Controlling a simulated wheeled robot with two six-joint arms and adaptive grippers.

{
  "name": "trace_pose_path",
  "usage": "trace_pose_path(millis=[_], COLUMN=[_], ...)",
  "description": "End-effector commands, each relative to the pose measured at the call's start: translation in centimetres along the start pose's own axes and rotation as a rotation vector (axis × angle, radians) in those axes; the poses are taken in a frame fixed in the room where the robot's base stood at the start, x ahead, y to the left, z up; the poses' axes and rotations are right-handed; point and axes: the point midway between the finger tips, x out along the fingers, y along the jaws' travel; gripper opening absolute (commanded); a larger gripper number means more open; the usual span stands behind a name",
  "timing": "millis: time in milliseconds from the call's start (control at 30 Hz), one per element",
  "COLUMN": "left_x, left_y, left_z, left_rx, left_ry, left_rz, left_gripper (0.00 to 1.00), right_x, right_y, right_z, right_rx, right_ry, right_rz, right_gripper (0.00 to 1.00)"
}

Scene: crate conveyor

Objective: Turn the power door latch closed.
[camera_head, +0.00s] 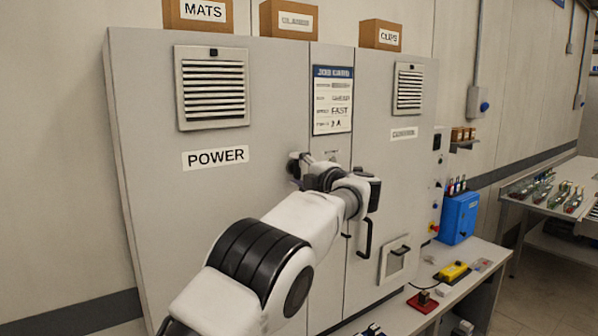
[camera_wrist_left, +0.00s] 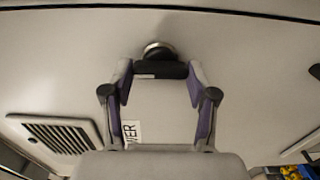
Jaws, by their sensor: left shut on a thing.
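The grey power door (camera_head: 205,225) is the left door of a tall cabinet, flush with the cabinet front, with a POWER label (camera_head: 216,157). My left arm reaches across it from below. My left gripper (camera_head: 301,166) is at the door's right edge, and my wrist hides most of the latch in the head view. In the left wrist view, the power door latch (camera_wrist_left: 160,70) is a black bar on a round silver base (camera_wrist_left: 158,48). The fingers of my left gripper (camera_wrist_left: 161,78) stand on either side of the bar and are shut on it. My right gripper is not in view.
The right cabinet door has a black handle (camera_head: 366,238) and a vent (camera_head: 409,90). Boxes (camera_head: 198,14) stand on the cabinet top. A bench (camera_head: 405,318) at the lower right bears a blue box (camera_head: 459,218) and a yellow item (camera_head: 453,271).

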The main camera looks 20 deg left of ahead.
Motion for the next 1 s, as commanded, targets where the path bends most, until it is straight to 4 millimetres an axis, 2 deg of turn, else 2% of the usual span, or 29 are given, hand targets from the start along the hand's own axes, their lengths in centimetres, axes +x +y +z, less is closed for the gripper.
trace_pose_path(millis=[33, 100, 667, 833, 1000], left_x=[0.0, 0.0, 0.0, 0.0, 0.0], left_y=[0.7, 0.7, 0.3, 0.9, 1.3], left_z=[0.0, 0.0, 0.0, 0.0, 0.1], left_rx=[-0.005, -0.005, 0.021, 0.221, 0.604], left_ry=[-0.003, -0.003, -0.001, -0.001, 0.0], left_rz=[0.009, 0.008, 0.002, 0.002, 0.001], left_gripper=[0.62, 0.83, 0.83, 0.83, 0.83], right_x=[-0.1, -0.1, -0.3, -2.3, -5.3], right_y=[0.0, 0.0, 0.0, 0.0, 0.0], right_z=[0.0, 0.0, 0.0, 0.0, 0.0], right_rx=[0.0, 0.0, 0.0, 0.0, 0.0], right_ry=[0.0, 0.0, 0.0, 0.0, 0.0], right_rz=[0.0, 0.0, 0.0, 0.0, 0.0], right_gripper=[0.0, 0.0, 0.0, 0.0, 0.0])
